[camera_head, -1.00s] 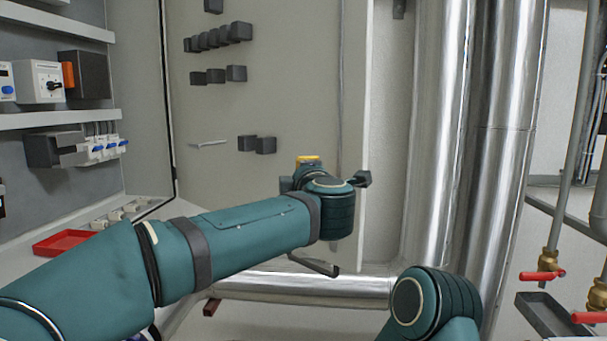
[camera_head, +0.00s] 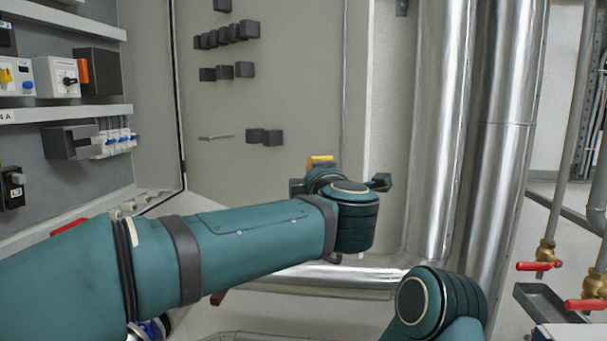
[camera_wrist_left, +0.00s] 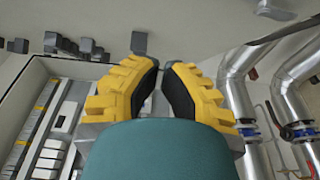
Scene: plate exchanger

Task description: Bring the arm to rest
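My left arm, teal with dark bands, reaches in from the left across the lower half of the head view. Only a small yellow part of my left gripper (camera_head: 320,161) shows there, behind the wrist joint. In the left wrist view the gripper (camera_wrist_left: 161,80) has two yellow stepped fingers with black pads. A narrow gap shows between the pads, and nothing is held in it. My right arm shows only as a teal joint at the bottom of the head view. My right gripper is out of view.
An open cabinet with switches (camera_head: 56,78) stands at left, its pale door (camera_head: 270,105) behind my left arm. Large silver pipes (camera_head: 490,150) rise right of centre. Red-handled valves (camera_head: 540,266) are at far right.

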